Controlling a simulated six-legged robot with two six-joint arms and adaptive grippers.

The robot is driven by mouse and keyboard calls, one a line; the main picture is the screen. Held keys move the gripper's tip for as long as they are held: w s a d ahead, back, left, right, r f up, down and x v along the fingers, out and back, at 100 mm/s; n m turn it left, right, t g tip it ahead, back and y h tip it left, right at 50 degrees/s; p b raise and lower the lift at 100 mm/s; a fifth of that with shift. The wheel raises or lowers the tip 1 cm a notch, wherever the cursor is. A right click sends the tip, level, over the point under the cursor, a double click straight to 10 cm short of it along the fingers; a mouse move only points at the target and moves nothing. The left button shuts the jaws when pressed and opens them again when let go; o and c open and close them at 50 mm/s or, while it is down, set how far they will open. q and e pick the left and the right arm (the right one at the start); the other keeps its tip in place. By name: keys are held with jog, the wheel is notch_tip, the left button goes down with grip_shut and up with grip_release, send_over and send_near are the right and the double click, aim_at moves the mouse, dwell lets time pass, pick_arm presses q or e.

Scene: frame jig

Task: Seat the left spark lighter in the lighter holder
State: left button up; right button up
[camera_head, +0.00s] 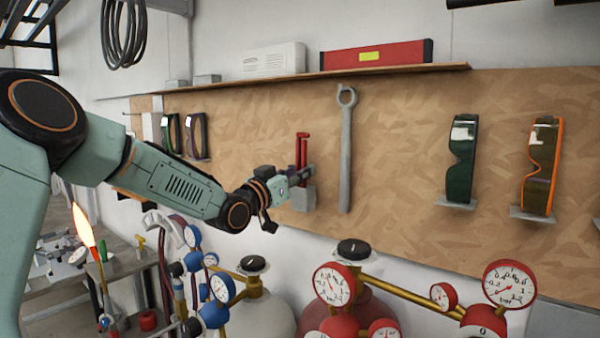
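A red spark lighter (302,147) stands upright against the wooden pegboard, left of the long grey wrench. My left gripper (301,176) reaches in from the left and its fingers lie across the lighter's lower part, seemingly shut on it. A small grey block, which looks like the lighter holder (304,199), is on the board directly below the fingers. The gripper hides the lighter's lower end, so I cannot tell how far it sits in the holder. My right gripper is not in view.
A grey wrench (346,150) hangs close right of the lighter. Green goggles (462,160) and orange-rimmed goggles (541,165) hang farther right. A shelf (300,77) runs above. Pressure gauges (334,284) and gas cylinders stand below; a lit torch flame (83,225) shows at lower left.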

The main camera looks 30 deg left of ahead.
pick_arm(q)
jog(key=o, duration=0.5)
jog(key=shift+s, duration=0.1)
jog(key=shift+o, duration=0.2)
jog(key=shift+s+a+f, duration=0.1)
jog(key=shift+s, duration=0.25)
jog(key=v, duration=0.6)
jog(key=shift+s, duration=0.4)
jog(key=shift+w, duration=0.1)
